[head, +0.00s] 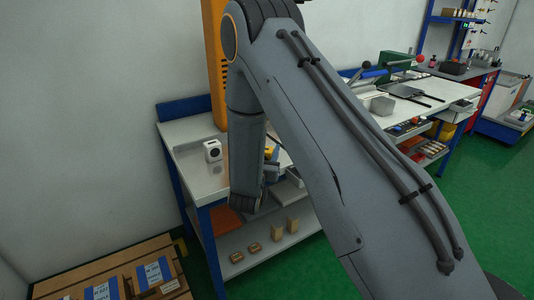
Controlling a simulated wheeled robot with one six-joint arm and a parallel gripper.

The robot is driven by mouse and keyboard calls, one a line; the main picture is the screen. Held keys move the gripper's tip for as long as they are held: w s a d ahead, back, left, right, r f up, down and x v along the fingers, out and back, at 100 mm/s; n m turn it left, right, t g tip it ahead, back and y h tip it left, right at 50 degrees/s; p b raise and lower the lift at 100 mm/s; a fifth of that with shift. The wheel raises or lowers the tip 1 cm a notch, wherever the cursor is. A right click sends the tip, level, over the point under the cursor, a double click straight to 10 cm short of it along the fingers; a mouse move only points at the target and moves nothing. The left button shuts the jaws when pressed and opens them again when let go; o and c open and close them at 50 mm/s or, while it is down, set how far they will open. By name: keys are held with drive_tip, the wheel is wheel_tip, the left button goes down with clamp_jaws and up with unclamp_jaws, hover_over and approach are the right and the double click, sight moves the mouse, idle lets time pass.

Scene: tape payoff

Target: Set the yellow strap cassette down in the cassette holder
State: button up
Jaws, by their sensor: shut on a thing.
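A small yellow piece, which looks like part of the yellow strap cassette (269,152), shows just right of my lower arm link, above the left workbench. My gripper (272,167) is mostly hidden behind my own arm; a grey part of it shows beside the yellow piece, and it is shut on the cassette. The fingertips cannot be made out. I cannot pick out the cassette holder; my arm covers much of the bench. Whether the cassette touches anything below is hidden.
A white block with a dark round face (213,152) stands on the left workbench (193,175). Small tan boxes (278,232) sit on its lower shelf. An orange column (215,65) rises behind. A wooden pallet with cartons (110,280) is at lower left. Green floor is free at right.

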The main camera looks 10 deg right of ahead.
drive_tip(key=shift+f, duration=0.7)
drive_tip(key=shift+f, duration=0.1)
drive_tip(key=o, duration=0.8)
drive_tip(key=shift+f, duration=0.1)
drive_tip(key=o, duration=0.4)
